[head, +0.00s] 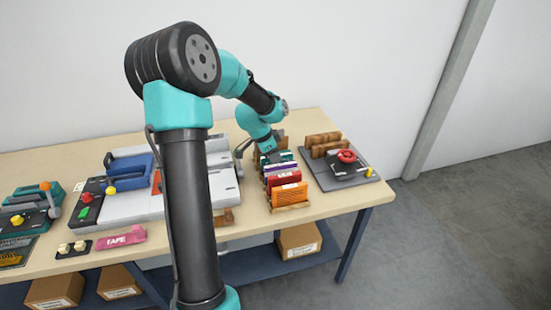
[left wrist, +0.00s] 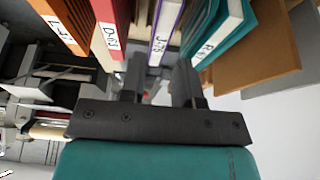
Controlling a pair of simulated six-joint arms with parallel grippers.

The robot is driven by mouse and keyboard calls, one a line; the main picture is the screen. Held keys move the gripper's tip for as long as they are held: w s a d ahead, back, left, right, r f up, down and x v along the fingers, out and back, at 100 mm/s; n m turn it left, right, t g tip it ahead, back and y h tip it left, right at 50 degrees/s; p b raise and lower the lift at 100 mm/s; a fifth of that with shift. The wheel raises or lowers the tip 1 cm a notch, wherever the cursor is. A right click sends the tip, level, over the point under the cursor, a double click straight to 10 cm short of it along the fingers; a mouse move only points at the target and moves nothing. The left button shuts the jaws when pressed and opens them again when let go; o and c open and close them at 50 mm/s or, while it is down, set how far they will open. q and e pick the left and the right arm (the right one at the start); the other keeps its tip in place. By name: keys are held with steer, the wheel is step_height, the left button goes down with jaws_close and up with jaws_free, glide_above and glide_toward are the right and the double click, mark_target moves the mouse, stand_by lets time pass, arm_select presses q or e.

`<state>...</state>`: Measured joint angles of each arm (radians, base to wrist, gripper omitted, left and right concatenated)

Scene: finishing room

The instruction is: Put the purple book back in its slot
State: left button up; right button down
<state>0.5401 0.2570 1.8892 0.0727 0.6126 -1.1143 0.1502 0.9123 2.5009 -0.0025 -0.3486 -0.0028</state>
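The purple book (left wrist: 166,27), with a white label reading J-76, stands in the wooden rack (head: 292,206) between a red book and a teal book. In the head view the purple book (head: 281,167) shows only as a thin strip near my left gripper (head: 273,154). In the left wrist view the left gripper (left wrist: 158,75) has its fingers apart, one toward each side of the purple book's near end. A small gap seems to remain beside the book; contact is hard to judge. My right gripper is not in view.
The rack also holds an orange book (head: 289,194), a red book (head: 284,178) and a teal book (left wrist: 228,25). A grey board (head: 330,184) with a red handwheel (head: 346,156) stands right of it.

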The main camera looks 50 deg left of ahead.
arm_select(q)
steer(key=shift+v, duration=2.25)
